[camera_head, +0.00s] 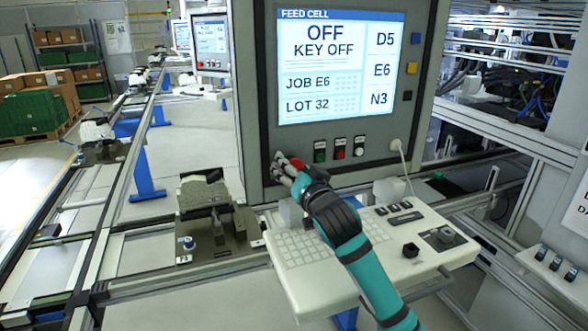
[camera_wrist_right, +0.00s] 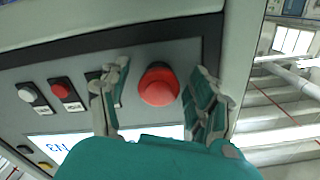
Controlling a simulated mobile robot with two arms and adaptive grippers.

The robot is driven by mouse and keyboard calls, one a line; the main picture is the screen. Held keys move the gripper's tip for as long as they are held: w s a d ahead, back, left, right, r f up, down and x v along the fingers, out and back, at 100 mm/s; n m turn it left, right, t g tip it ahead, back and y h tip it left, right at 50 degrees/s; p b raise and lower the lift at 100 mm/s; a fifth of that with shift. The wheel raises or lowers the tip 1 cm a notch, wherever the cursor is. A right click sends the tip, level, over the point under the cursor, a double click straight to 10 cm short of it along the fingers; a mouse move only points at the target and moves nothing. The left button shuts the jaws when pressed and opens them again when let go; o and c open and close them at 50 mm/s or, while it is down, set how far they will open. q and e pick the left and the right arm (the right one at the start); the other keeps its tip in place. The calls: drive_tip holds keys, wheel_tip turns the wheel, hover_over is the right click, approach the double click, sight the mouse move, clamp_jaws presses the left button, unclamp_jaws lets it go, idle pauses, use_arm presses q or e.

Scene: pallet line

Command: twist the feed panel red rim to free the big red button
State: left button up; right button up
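The big red button (camera_head: 296,163) is on the grey front of the feed panel (camera_head: 254,120), below the screen at the left, partly hidden by my right gripper (camera_head: 281,170). In the right wrist view the red rim and button (camera_wrist_right: 159,85) show as a round red knob between the two open fingers of my right gripper (camera_wrist_right: 160,90). One finger stands on each side, with a visible gap to the red rim. The screen (camera_head: 341,65) reads OFF and KEY OFF. My left gripper is not in view.
Green (camera_head: 320,151), red (camera_head: 340,148) and white (camera_head: 360,146) small buttons sit right of the red button. A keyboard console (camera_head: 330,262) juts out below, under my right arm. A white plugged cable (camera_head: 401,160) hangs at the right. A fixture (camera_head: 203,193) stands left.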

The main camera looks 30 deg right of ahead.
drive_tip(key=shift+s, duration=0.2)
drive_tip(key=v, duration=1.1)
drive_tip(key=shift+s+a, duration=0.2)
drive_tip(key=shift+s, duration=0.1)
